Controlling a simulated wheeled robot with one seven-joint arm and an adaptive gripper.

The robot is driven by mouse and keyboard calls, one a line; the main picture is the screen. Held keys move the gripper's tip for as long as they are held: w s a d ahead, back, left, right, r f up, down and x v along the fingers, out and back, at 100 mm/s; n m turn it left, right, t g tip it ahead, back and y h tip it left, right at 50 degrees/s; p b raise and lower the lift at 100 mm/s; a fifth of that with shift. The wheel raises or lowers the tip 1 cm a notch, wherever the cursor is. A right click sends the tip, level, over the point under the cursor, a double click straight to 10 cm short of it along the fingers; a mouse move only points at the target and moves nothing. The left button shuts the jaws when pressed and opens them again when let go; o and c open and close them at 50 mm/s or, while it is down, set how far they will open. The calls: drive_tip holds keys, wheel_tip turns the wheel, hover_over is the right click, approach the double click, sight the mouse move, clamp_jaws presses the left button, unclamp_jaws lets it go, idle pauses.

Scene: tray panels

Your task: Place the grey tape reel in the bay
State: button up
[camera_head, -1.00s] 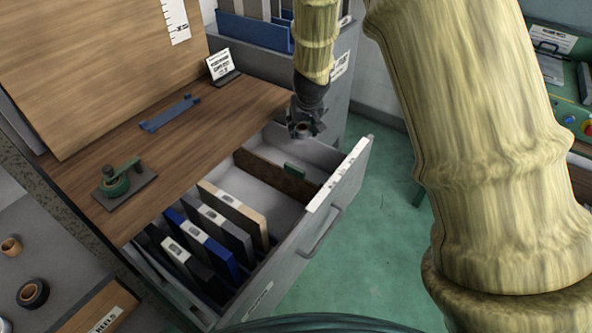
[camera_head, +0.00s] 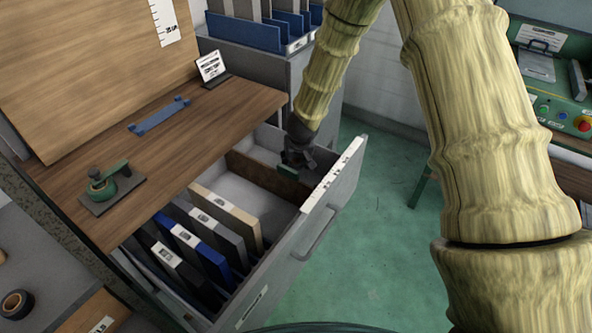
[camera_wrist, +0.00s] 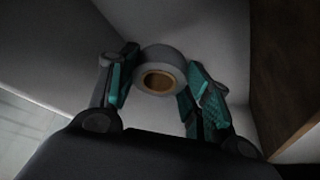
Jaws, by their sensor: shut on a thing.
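The grey tape reel (camera_wrist: 168,56), with a tan core, is between the fingers of my gripper (camera_head: 297,160) in the wrist view. My gripper is shut on it, with a green-padded finger on each side. The bay (camera_head: 268,141) is the far compartment of the open drawer, beyond a brown divider (camera_head: 256,176). My gripper is low inside this bay. Grey bay walls (camera_wrist: 222,35) surround the reel in the wrist view. The reel is hidden in the head view. I cannot tell whether it touches the bay floor.
The brown divider (camera_wrist: 283,80) stands close on the right in the wrist view. The drawer's labelled front (camera_head: 335,180) rises beside my gripper. Several upright binders (camera_head: 226,214) fill the near compartment. A wooden worktop (camera_head: 190,130) borders the drawer on the left.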

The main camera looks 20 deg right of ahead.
drive_tip(key=shift+f+b, duration=0.3)
drive_tip(key=shift+f, duration=1.65)
drive_tip(key=shift+f, duration=0.1)
drive_tip(key=o, duration=0.7)
drive_tip(key=p+v, duration=0.1)
drive_tip(key=v, duration=1.1)
